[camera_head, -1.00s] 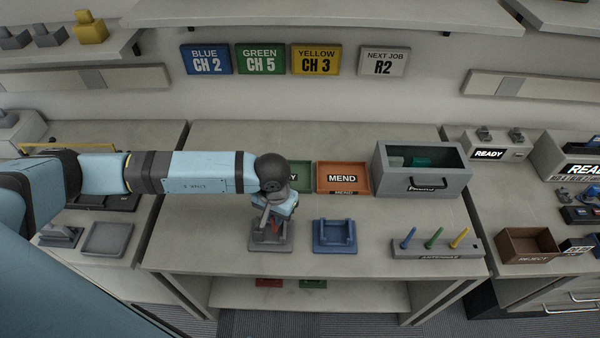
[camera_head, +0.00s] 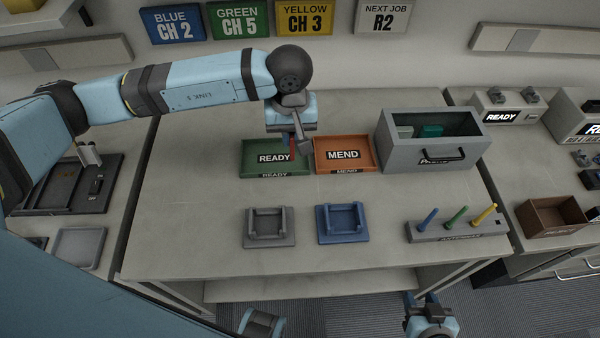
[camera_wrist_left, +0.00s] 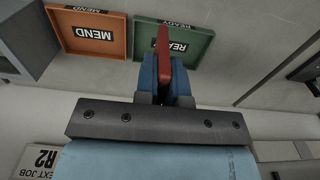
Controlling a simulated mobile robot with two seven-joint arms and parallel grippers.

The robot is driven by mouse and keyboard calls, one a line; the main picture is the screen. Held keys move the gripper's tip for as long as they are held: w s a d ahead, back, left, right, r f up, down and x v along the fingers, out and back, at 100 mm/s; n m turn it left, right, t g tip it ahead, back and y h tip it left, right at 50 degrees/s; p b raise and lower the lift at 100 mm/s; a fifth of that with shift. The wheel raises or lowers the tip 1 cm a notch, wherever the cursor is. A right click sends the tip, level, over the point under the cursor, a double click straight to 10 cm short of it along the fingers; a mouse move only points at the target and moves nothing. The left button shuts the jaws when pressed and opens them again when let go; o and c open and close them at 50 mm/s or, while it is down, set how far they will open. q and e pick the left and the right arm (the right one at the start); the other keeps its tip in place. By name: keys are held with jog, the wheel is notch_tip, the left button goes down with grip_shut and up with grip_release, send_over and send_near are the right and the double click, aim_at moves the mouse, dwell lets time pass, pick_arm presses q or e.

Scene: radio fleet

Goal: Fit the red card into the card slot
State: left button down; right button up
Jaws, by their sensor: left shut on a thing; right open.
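My left gripper (camera_head: 293,140) is shut on the red card (camera_head: 292,153) and holds it above the green READY tray (camera_head: 250,168). In the left wrist view the red card (camera_wrist_left: 163,50) stands out from between the blue fingers (camera_wrist_left: 164,85). Part of the card is hidden by the fingers. My right gripper (camera_head: 422,302) is low at the front, below the table's front edge, open and empty. I cannot make out the card slot in these views.
A grey cradle (camera_head: 266,238) and a blue cradle (camera_head: 343,236) stand empty at the table front. The orange MEND tray (camera_head: 360,165), a grey drawer box (camera_head: 410,155) and an antenna rack (camera_head: 455,234) stand to the right. The table's left part is clear.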

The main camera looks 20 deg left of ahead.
pick_arm(q)
jog(key=shift+w+f+p, duration=0.1)
jog(key=shift+f+p, duration=0.7)
jog(key=shift+f, duration=7.45)
pick_arm(e)
jog(key=shift+w+r, duration=0.2)
jog(key=shift+r, duration=0.9)
pick_arm(q)
jog(key=shift+f, duration=0.1)
jog(key=shift+f+b, duration=0.15)
jog(key=shift+b, duration=0.15)
jog(key=c, duration=1.2)
grip_release()
pick_arm(e)
jog(key=shift+f, duration=0.15)
